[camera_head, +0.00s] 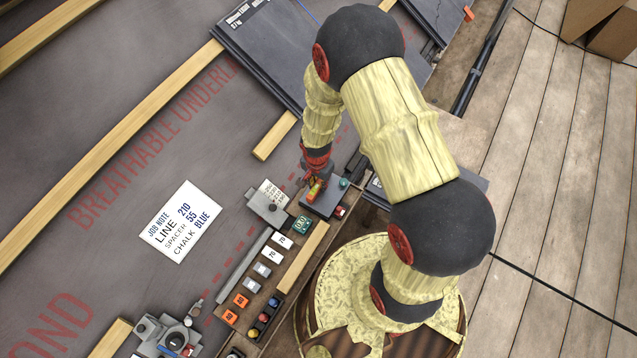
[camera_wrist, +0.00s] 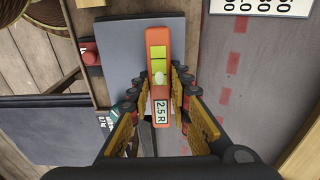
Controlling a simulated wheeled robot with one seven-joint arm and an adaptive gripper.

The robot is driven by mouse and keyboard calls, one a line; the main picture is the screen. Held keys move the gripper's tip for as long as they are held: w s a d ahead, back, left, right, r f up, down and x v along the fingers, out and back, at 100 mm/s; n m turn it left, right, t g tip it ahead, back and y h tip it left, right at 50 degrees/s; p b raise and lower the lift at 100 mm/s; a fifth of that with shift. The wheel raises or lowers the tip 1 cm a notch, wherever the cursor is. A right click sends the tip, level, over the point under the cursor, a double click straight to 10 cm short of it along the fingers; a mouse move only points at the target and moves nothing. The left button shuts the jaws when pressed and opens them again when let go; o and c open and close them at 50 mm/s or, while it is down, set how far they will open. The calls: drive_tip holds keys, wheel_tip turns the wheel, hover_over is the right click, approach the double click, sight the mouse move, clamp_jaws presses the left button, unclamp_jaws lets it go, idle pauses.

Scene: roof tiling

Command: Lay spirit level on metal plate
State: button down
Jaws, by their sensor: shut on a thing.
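The spirit level (camera_wrist: 157,78) is a small orange bar with yellow-green vials and a "2.5 R" label in the wrist view. It also shows small in the head view (camera_head: 314,190). My gripper (camera_wrist: 158,82) is shut on it, with black and yellow fingers on both sides. The metal plate (camera_wrist: 117,52) is a flat grey-blue sheet behind and below the level in the wrist view. In the head view the plate (camera_head: 318,208) lies under my gripper. I cannot tell whether the level touches the plate.
A job note (camera_head: 180,222) lies on the dark underlay. Beside the plate runs a tray with orange and white labelled blocks (camera_head: 262,270) and a wooden strip (camera_head: 303,257). Dark slates (camera_head: 262,50) lie at the back. A red knob (camera_wrist: 91,56) stands left of the plate.

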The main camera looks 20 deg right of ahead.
drive_tip(key=shift+f, duration=0.15)
drive_tip(key=c, duration=1.6)
unclamp_jaws()
drive_tip(key=shift+s+a+r+p, duration=0.1)
drive_tip(key=shift+r+p, duration=2.15)
drive_tip(key=shift+r, duration=1.25)
